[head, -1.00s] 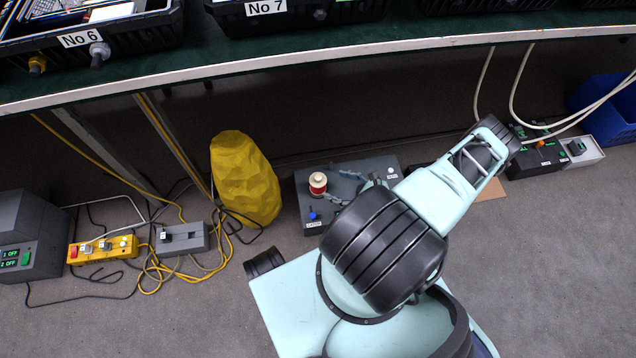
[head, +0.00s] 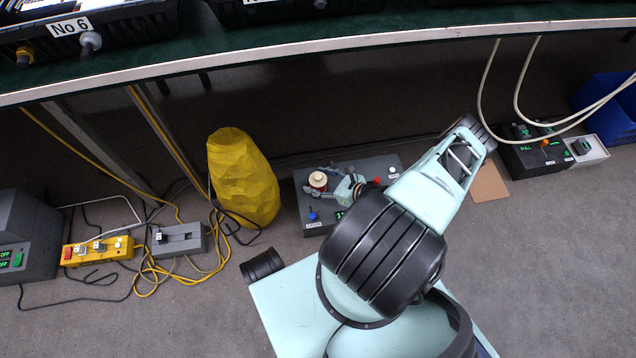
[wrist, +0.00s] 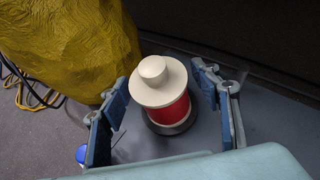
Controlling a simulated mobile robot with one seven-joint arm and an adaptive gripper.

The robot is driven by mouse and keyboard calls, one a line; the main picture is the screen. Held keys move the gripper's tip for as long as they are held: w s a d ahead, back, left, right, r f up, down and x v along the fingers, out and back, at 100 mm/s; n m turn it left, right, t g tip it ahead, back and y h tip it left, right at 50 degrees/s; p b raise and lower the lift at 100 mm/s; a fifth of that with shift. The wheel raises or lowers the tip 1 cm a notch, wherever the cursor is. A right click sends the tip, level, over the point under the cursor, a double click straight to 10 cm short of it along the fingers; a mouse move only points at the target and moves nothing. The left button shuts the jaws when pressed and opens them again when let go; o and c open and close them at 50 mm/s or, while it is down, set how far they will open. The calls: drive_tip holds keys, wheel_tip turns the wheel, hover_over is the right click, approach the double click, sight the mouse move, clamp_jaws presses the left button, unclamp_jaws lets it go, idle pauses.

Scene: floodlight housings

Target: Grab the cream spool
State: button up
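The cream spool (head: 318,180) has a cream top with a knob and a red body. It stands upright on a grey box (head: 312,227) on the floor. In the wrist view the spool (wrist: 158,82) rises from a dark round base between the two fingers. My gripper (head: 325,183) reaches it from the right in the head view. In the wrist view my gripper (wrist: 172,112) is open, with one blue finger pad on each side of the spool and gaps visible on both sides.
A yellow faceted object (head: 242,178) stands just left of the grey box. A red button (head: 377,181) and a blue knob (head: 312,216) are on the box. A green table (head: 400,23) overhangs behind. Cables lie on the floor at left.

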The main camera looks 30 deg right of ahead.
drive_tip(key=c, duration=1)
drive_tip(key=shift+r, duration=0.2)
